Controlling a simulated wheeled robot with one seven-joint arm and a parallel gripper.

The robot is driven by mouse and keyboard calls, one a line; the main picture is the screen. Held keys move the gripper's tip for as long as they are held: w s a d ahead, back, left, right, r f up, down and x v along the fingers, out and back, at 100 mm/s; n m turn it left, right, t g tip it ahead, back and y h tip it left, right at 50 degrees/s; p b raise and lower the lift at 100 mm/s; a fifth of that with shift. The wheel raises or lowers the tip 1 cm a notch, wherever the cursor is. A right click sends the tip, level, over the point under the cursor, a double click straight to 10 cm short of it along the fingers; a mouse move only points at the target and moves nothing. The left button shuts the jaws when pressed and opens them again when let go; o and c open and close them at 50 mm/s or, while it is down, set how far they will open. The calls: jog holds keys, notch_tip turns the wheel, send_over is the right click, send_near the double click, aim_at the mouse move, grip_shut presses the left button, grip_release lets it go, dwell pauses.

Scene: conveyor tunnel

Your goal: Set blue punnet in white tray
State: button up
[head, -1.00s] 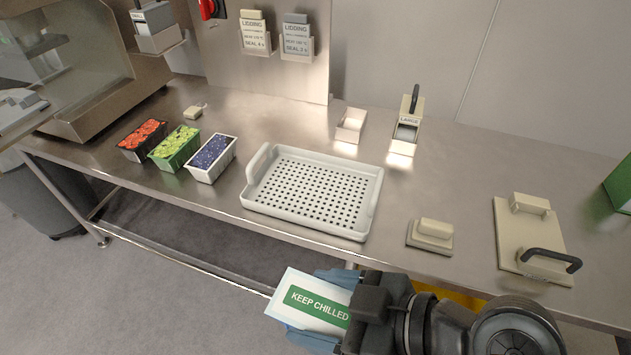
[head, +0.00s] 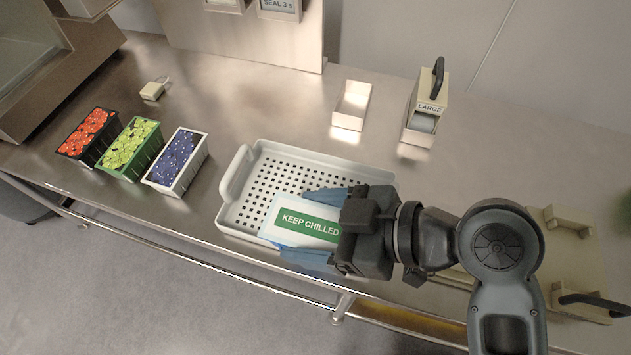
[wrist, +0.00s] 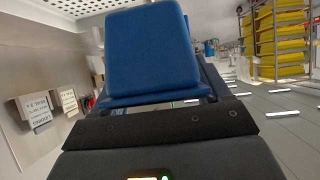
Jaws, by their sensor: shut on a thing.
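My gripper (head: 318,226) has broad blue fingers and is shut on a flat-topped white pack (head: 272,230) with a green KEEP CHILLED label. It holds the pack over the front part of the white tray (head: 232,180), which has a perforated floor. I cannot tell whether the pack touches the tray. A white punnet with blue contents (head: 176,162) stands on the bench left of the tray, apart from my gripper. In the wrist view a blue finger (wrist: 150,50) hides the pack; part of the tray (wrist: 62,8) shows at the top.
A green punnet (head: 132,148) and a black punnet with red contents (head: 90,136) stand further left. Behind the tray are a small open box (head: 352,104) and a LARGE-marked dispenser (head: 427,106). A board with a handle (head: 570,250) lies at right.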

jog(key=w+d+f, duration=0.1)
jog(key=w+f, duration=0.1)
jog(key=w, duration=0.1)
jog(key=w+f, duration=0.2)
jog(key=w, duration=0.2)
jog(key=w+d+f, duration=0.1)
jog(key=w+f, duration=0.1)
jog(key=w, duration=0.1)
jog(key=shift+w+d+f+p, duration=0.2)
jog(key=shift+d+p, duration=0.1)
jog(key=shift+p, duration=0.1)
jog(key=shift+f, duration=2)
jog(key=shift+f, duration=0.1)
jog(key=o, duration=1.5)
jog(key=v, duration=1.2)
jog(key=shift+b, duration=0.35)
jog(key=shift+s, duration=0.15)
